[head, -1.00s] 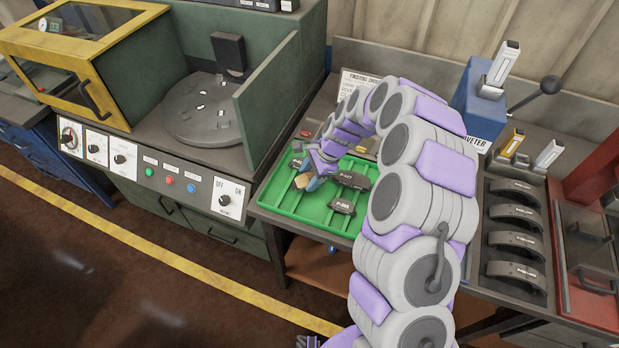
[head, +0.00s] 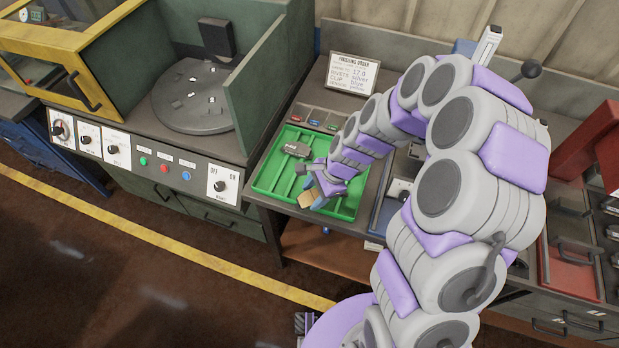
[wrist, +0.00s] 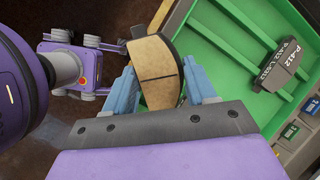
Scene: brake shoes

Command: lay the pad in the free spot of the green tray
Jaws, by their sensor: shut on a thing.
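My gripper (head: 314,190) is shut on a tan pad (head: 306,199) with a dark edge. In the wrist view the pad (wrist: 152,62) sits between the two blue fingers. It is held at the front wall of the green tray (head: 268,186), partly overlapping that wall in the picture; its height above the tray is unclear. A dark pad (head: 297,149) lies in the tray's back part. In the wrist view this pad (wrist: 283,60) is marked P-412. My arm hides the right part of the tray.
Small coloured-label bins (head: 315,121) and an order sign (head: 353,73) stand behind the tray. A dark turntable (head: 205,100) with a green side panel (head: 268,85) is to the left.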

